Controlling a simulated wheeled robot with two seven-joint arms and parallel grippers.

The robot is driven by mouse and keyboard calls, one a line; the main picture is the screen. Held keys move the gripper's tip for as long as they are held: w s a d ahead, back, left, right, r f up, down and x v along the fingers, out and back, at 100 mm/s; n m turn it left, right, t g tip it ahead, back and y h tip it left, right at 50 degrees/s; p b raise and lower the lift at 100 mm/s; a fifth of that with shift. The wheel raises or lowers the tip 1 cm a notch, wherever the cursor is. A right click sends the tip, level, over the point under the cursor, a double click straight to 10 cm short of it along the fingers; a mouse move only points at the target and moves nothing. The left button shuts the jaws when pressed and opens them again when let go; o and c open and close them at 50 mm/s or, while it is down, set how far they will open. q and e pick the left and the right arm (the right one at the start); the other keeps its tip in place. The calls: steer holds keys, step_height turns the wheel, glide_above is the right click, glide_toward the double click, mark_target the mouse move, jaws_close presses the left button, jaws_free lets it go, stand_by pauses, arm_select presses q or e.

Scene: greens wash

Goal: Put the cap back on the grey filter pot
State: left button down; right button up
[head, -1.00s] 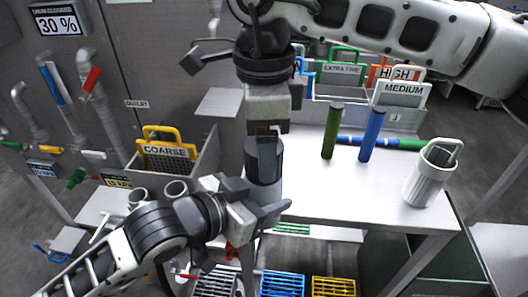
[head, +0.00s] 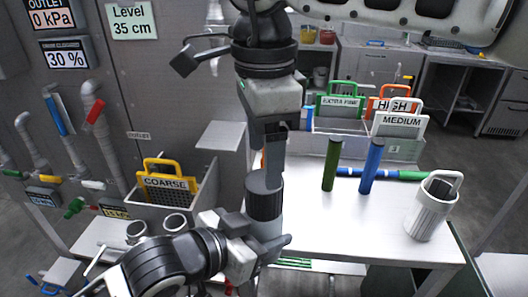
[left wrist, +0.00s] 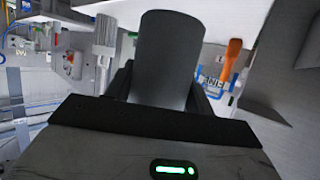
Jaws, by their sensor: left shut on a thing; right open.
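The grey filter pot (head: 268,230) stands upright in my left gripper (head: 262,242), whose fingers are shut around its lighter lower part. The dark cap (head: 264,198) sits upright on top of the pot, in line with it; whether it is fully seated I cannot tell. My right gripper (head: 267,152) is open and points down just above the cap, its fingers close to the cap's top. In the left wrist view a dark grey cylinder (left wrist: 168,60) rises between my left fingers; where cap and pot meet is not clear there.
A white bench (head: 320,225) bears a green cylinder (head: 332,165), a blue cylinder (head: 371,166) and a ribbed canister with a handle (head: 432,212). Labelled screens stand in a rack at the back. The COARSE screen (head: 168,184) is in a bin at the left. The bench's front middle is clear.

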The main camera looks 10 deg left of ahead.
mark_target(264, 193)
steer(key=shift+f, duration=4.05)
steer(key=shift+c, duration=0.3)
steer(key=c, duration=0.9)
steer(key=shift+m, duration=0.9)
steer(key=o, duration=1.1)
steer(key=shift+o, duration=0.2)
steer(key=shift+r, duration=0.1)
